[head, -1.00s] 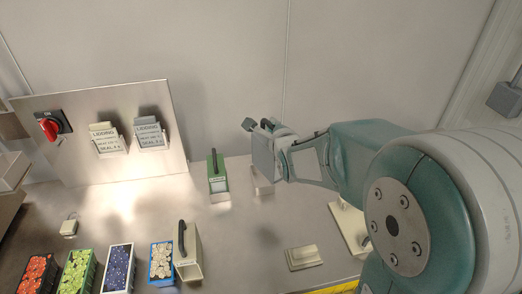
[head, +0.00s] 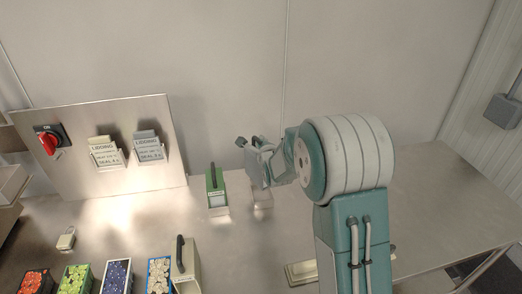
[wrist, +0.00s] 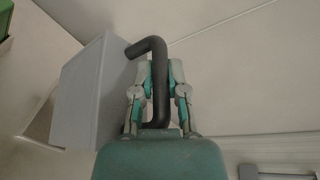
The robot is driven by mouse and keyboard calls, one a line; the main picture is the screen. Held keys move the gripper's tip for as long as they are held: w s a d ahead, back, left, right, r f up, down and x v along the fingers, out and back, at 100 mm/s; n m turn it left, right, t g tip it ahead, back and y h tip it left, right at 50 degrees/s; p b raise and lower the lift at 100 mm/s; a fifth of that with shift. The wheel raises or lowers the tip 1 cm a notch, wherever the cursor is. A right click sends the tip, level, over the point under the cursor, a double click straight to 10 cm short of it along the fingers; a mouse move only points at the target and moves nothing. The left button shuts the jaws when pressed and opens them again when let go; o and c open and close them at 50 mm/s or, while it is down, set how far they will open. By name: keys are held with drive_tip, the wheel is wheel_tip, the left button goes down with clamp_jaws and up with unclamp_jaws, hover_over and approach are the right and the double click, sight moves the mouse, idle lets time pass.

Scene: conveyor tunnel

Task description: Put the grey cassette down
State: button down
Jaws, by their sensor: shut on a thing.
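The grey cassette (wrist: 82,95) is a plain box with a bent black handle (wrist: 157,75). In the wrist view my gripper (wrist: 157,85) is shut on that handle, and the box is to the left of the fingers. In the head view the cassette (head: 254,166) hangs at the left end of my arm, in front of the back wall. I cannot tell whether the two touch.
A green box (head: 216,192) stands close to the left of the cassette. A beige cassette (head: 187,277) and several tubs, including a blue one (head: 117,277), line the front. A panel with a red switch (head: 49,142) stands at back left. The table at right (head: 430,205) is clear.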

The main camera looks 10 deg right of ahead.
sight(253, 169)
drive_tip(key=shift+f, duration=1.35)
drive_tip(key=shift+s+f, duration=0.1)
drive_tip(key=shift+f, duration=0.5)
drive_tip(key=c, duration=0.7)
unclamp_jaws()
drive_tip(key=shift+o, duration=0.2)
